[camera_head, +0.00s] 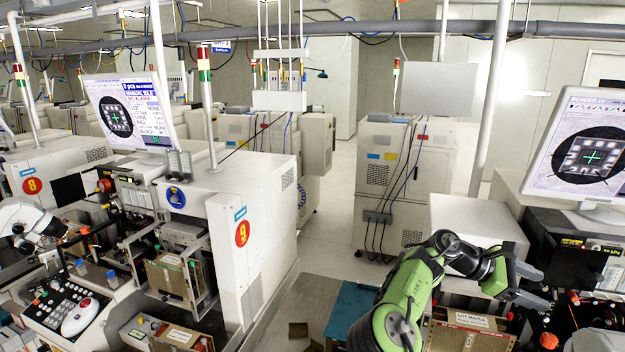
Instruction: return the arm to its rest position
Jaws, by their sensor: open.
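My green and black arm rises from the bottom of the head view, right of the middle, and bends to the right. My gripper (528,283) is at its end, with two dark fingers apart and nothing seen between them. It is in front of the right-hand machine (560,240), above a brown box (468,325) with a white label. I cannot tell how far it is from the machine or the box. Part of the arm is cut off by the lower edge.
A white bonding machine (262,200) marked 9 stands at left, with a monitor (128,112). A grey cabinet (395,180) stands at the back. The floor (325,240) between the machines is mostly clear.

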